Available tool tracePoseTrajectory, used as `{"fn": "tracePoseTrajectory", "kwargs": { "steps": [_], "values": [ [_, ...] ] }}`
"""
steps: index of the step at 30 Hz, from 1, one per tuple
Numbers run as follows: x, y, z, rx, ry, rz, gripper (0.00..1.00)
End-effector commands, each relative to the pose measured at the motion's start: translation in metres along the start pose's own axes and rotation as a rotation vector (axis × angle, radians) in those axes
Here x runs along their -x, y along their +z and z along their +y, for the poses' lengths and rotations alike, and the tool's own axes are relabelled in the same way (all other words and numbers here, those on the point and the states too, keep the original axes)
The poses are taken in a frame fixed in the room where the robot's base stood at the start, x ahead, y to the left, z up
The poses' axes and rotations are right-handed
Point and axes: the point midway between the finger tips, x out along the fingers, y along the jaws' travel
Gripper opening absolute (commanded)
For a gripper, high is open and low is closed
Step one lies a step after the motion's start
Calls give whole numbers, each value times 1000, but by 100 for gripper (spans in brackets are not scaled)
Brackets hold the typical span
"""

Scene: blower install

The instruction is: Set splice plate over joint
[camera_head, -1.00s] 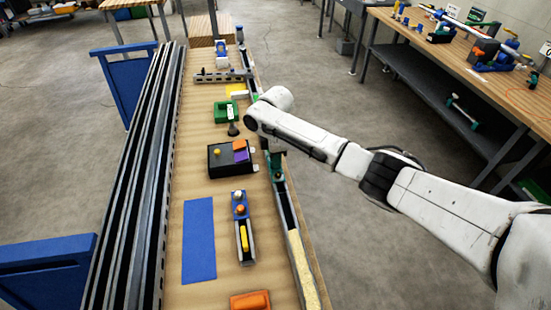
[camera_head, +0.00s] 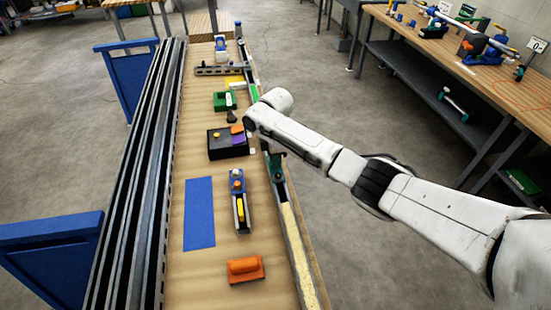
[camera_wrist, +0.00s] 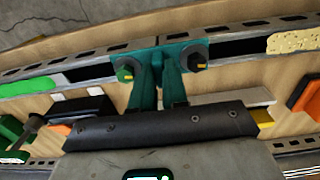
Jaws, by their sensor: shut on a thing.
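In the head view the teal plate (camera_head: 277,160) shows at the right side of the bench, below the end of my arm. I cannot tell whether the plate touches the rail or hangs just above it.
On the bench, left of the rail, are a black box (camera_head: 226,148), a blue holder (camera_head: 238,188), an orange block (camera_head: 244,270), a green block (camera_head: 223,101) and a blue mat (camera_head: 199,212). A pale speckled strip (camera_head: 295,240) fills the rail's near part. Long dark rails (camera_head: 140,180) stand left.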

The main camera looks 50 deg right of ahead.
Motion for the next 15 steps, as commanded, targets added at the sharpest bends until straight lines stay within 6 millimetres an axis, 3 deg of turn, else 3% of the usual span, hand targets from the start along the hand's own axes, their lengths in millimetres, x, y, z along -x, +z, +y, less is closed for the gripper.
{"fn": "tracePoseTrajectory", "kwargs": {
  "steps": [10,11,15],
  "values": [
    [1,0,-1,0,-6,-1,0],
    [1,0,-1,0,-6,-2,16],
    [1,0,-1,0,-5,-2,29]
  ]
}}
